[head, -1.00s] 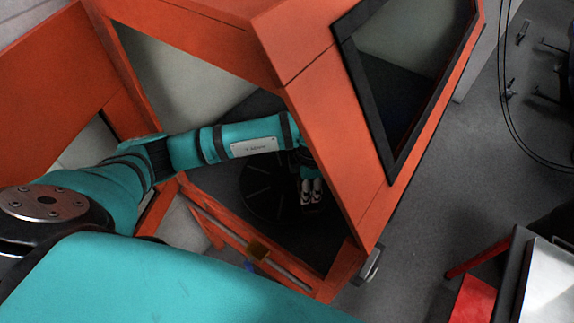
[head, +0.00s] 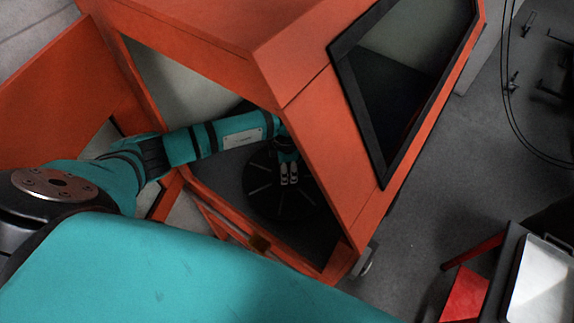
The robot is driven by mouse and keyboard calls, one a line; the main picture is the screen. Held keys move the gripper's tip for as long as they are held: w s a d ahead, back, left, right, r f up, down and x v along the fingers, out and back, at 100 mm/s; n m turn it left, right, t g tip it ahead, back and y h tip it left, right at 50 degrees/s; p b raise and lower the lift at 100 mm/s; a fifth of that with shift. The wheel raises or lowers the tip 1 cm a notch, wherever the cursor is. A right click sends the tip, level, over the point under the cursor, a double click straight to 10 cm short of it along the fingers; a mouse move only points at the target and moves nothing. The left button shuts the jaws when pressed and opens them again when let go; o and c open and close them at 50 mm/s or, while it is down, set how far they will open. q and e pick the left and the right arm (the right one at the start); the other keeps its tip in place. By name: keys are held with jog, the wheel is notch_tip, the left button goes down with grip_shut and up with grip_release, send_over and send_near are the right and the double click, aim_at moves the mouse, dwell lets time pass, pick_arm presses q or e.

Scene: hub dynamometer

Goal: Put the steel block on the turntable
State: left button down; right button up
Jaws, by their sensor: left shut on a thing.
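The turntable (head: 262,200) is a dark round disc with pale radial slots on the floor inside the orange enclosure. My left gripper (head: 290,182) reaches in through the enclosure's opening and points down over the turntable, a little right of its middle. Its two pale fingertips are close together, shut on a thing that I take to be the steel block. The block itself is too small and hidden by the fingers to make out. I cannot tell whether it touches the disc. My right gripper is not in view.
The orange enclosure (head: 340,170) has a frame post and a dark window panel (head: 400,95) close to the right of my left arm. An orange door (head: 60,80) stands open at the left. A metal tray (head: 545,280) and a red part (head: 465,295) are at the lower right.

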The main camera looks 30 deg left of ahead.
pick_arm(q)
jog(key=shift+f, duration=0.15)
jog(key=c, duration=0.5)
grip_release()
jog(key=shift+r, duration=0.4)
notch_tip(320, 180, up, 11)
jog(key=shift+f+b, duration=0.2)
jog(key=shift+b, duration=1.05)
jog(key=shift+r, duration=0.5)
